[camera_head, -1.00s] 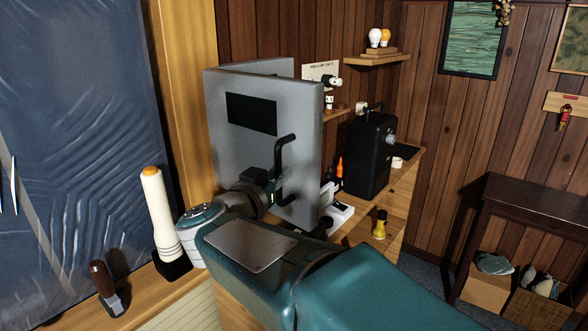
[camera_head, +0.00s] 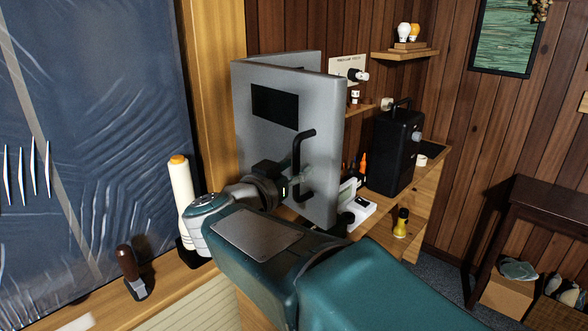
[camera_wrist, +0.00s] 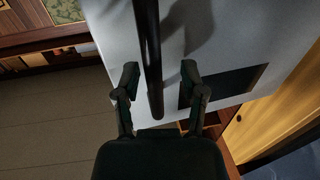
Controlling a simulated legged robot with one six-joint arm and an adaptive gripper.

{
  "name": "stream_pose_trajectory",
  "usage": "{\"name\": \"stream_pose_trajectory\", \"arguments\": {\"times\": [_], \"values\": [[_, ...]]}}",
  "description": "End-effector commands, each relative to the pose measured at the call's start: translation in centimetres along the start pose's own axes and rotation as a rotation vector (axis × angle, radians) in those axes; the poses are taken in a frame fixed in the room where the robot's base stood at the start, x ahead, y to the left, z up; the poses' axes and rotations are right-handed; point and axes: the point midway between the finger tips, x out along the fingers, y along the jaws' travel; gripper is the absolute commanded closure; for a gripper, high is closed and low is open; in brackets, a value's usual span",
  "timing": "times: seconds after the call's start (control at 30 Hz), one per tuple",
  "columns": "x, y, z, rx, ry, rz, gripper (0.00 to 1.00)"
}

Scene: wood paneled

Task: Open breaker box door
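The grey breaker box door (camera_head: 262,155) has a black panel on its face and a bent black handle (camera_head: 297,160). In the head view it stands at an angle to another grey panel (camera_head: 280,58) behind it, with a gap between their top edges. My gripper (camera_head: 297,183) is at the handle's lower part, and its fingertips are hard to make out there. In the wrist view the two fingers (camera_wrist: 160,78) are apart, one on each side of the dark handle bar (camera_wrist: 150,50). A space shows between the bar and the right finger.
A white cylinder (camera_head: 182,190) and a brown-handled object (camera_head: 130,270) stand at left. A dark table (camera_head: 545,200) is at right.

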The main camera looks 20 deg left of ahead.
Motion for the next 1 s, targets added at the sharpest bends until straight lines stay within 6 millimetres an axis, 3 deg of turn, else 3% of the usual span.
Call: {"name": "stream_pose_trajectory", "arguments": {"times": [0.27, 0.7, 1.0], "values": [[-1.0, 0.1, 0.0, 0.001, -0.002, 0.0, 0.46], [-9.7, -0.3, 0.2, -0.001, -0.001, -0.004, 0.46], [-12.0, -0.2, 0.2, -0.002, -0.001, 0.0, 0.46]]}}
